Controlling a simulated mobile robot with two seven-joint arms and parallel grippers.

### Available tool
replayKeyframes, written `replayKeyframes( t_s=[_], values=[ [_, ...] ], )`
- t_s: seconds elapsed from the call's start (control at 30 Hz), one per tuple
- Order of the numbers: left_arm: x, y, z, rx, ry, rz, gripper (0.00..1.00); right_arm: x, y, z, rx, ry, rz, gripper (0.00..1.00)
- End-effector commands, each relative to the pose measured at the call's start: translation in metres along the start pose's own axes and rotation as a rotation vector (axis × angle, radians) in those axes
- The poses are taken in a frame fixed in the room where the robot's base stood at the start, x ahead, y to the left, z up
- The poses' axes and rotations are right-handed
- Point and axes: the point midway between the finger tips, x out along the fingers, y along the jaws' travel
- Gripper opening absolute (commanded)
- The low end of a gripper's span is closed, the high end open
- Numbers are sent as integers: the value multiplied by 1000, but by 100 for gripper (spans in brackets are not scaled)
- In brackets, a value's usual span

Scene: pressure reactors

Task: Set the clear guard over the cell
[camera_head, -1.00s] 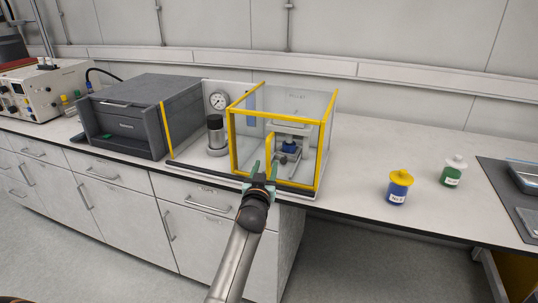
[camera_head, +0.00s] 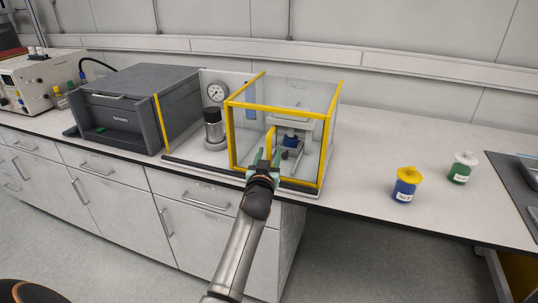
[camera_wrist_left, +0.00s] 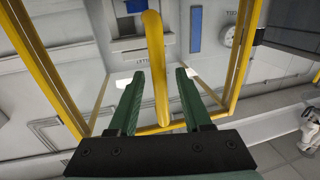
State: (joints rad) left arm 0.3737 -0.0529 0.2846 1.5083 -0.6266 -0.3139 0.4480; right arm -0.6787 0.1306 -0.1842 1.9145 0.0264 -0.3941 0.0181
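The clear guard (camera_head: 233,140) is a see-through box with yellow edges. It stands on the bench, and the small press-like cell (camera_head: 290,140) with a blue part shows through its panes. A yellow upright handle (camera_head: 270,142) is on the guard's front. My left gripper (camera_head: 267,156) is at this handle, its green fingers apart. In the left wrist view the handle (camera_wrist_left: 156,60) runs between the two open fingers (camera_wrist_left: 158,95), with gaps on both sides. I cannot tell how deep the handle sits between them. My right gripper is not in view.
A dark grey box unit (camera_head: 130,110) and a dark-topped cylinder (camera_head: 213,130) with a gauge (camera_head: 215,93) are left of the guard. A blue jar with yellow lid (camera_head: 405,185) and a green jar (camera_head: 461,170) stand to the right. Bench between guard and jars is clear.

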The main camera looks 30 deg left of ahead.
Motion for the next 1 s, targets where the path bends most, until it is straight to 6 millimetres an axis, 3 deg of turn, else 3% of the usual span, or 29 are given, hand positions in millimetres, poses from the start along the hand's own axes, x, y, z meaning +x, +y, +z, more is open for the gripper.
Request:
replayKeyframes(
  t_s=[0.07,0.4,1.0],
  values=[
    [0,0,0,0,0,0,40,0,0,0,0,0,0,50],
    [0,0,0,0,0,0,1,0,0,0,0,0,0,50],
    [0,0,0,0,1,0,0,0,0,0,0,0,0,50]
  ],
)
